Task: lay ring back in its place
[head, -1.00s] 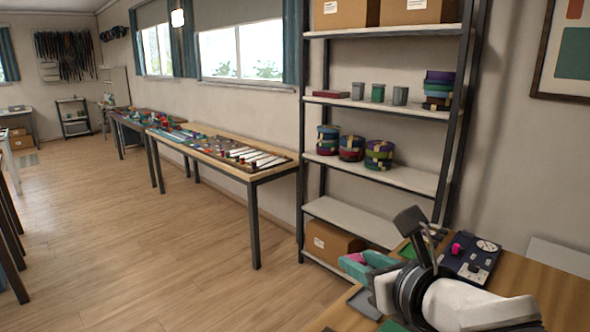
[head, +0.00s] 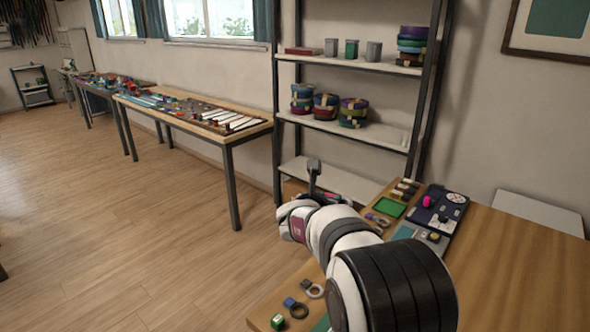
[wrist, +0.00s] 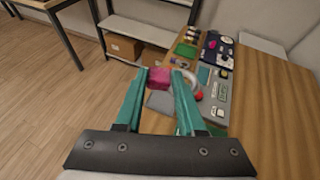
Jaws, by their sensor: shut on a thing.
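In the wrist view my gripper (wrist: 159,82) has its teal fingers shut on a magenta block (wrist: 158,76). A pale curved band (wrist: 190,80) shows beside the right finger and looks like part of the ring; the finger hides where it meets the block. The held piece is off the table, near its left edge. In the head view my own arm hides the fingers. I cannot tell which spot is the ring's place.
On the wooden table (head: 500,270) lie a ring with a blue block (head: 312,289), another ring (head: 377,219), a green tray (head: 390,207) and a dark panel (head: 440,212) with a pink knob. A shelf rack (head: 345,128) stands behind. The table's right part is clear.

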